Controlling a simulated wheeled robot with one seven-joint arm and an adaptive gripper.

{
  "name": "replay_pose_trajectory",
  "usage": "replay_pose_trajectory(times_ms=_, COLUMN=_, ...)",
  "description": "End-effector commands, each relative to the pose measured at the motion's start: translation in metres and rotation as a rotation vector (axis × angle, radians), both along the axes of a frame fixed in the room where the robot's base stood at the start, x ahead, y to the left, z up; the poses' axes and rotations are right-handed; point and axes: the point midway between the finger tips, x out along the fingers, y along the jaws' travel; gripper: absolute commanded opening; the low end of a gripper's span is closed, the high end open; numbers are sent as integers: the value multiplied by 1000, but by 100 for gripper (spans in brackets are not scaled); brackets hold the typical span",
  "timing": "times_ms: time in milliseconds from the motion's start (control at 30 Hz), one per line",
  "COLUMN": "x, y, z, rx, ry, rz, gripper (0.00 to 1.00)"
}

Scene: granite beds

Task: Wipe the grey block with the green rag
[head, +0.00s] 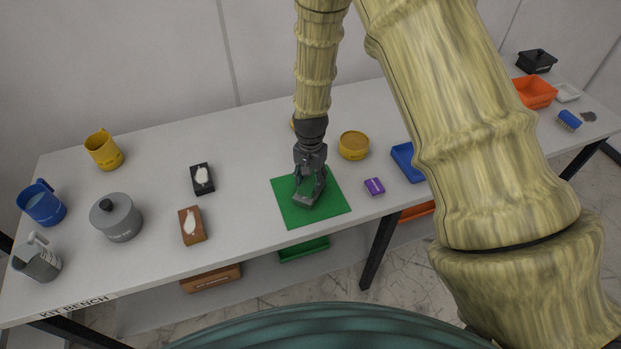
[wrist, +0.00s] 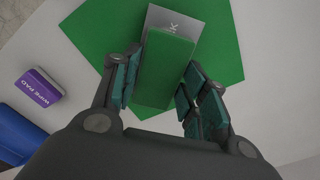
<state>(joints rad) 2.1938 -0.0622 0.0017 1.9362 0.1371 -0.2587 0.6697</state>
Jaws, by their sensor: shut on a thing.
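My gripper (head: 310,188) points down over a green square mat (head: 283,188) on the bench. In the wrist view its fingers (wrist: 160,78) are shut on a green rag (wrist: 165,68), which looks like a thick oblong pad. The grey block (wrist: 180,20) lies on the mat, which shows around it (wrist: 218,45). I cannot tell whether rag and block touch. In the head view the fingers hide most of the block and rag.
A purple wipe pad (head: 374,186) and blue tray (head: 406,161) lie right of the mat, a yellow round container (head: 354,145) behind. The bench front edge is close.

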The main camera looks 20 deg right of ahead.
Motion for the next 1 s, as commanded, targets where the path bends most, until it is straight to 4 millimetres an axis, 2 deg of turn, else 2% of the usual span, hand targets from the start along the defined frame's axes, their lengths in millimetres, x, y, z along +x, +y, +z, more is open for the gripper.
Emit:
replay_pose_trajectory(times_ms=267, x=3, y=-3, z=-1, rx=1, ry=-1, rz=-1, gripper=16)
replay_pose_trajectory(times_ms=633, x=18, y=-17, z=0, rx=0, ry=0, rz=0, gripper=16)
replay_pose_trajectory(times_ms=1000, x=5, y=-4, z=-2, rx=0, ry=1, rz=1, gripper=16)
